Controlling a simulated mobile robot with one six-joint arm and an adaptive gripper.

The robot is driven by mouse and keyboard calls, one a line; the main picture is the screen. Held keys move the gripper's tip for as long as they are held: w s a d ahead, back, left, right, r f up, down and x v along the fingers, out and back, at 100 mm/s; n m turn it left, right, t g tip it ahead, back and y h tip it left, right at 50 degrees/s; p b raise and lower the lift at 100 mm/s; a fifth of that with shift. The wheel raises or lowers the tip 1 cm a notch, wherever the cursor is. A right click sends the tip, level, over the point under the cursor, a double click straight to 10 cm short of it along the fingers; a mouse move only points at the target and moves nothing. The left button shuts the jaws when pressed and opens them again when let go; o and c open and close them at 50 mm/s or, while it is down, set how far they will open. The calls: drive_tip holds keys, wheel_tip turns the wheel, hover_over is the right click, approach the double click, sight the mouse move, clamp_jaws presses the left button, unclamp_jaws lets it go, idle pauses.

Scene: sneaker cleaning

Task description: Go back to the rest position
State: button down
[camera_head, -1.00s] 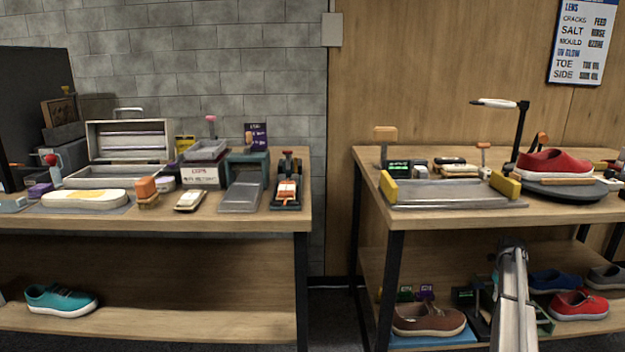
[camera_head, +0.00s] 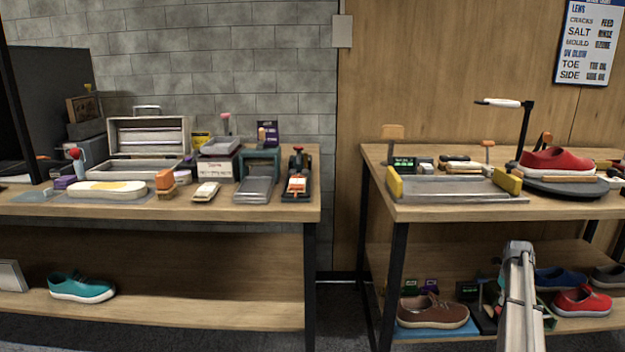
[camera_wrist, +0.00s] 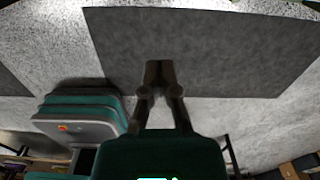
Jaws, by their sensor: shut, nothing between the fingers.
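My gripper (camera_wrist: 161,78) shows in the wrist view with its two fingers together and nothing between them. It points at a speckled grey surface with a large dark grey patch (camera_wrist: 230,50), and touches no object that I can see. In the head view, part of my arm rises at the lower right in front of the right bench (camera_head: 440,212). The gripper itself cannot be made out there.
The left bench (camera_head: 270,208) holds an open case (camera_head: 148,132), a white sole (camera_head: 110,189) and small tools. The right bench holds a metal tray (camera_head: 450,192) and a red sneaker (camera_head: 555,161). Shoes stand on both lower shelves. A gap separates the benches.

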drive_tip(key=s+a+r+n+p, duration=0.1)
drive_tip(key=s+a+n, duration=0.3)
drive_tip(key=a+n, duration=0.8)
drive_tip(key=s+a+r+n+p, duration=0.1)
drive_tip(key=s+a+n, duration=0.4)
drive_tip(key=a, duration=1.2)
drive_tip(key=s+a+r+n+p, duration=0.3)
drive_tip(key=s+a+n, duration=1.2)
drive_tip(key=a+n, duration=0.45)
wheel_tip(320, 180, up, 37)
drive_tip(key=p, duration=3.6)
drive_tip(key=shift+f+m+p, duration=0.15)
drive_tip(key=shift+m+p, duration=0.15)
drive_tip(key=shift+m, duration=0.15)
drive_tip(key=shift+s, duration=0.1)
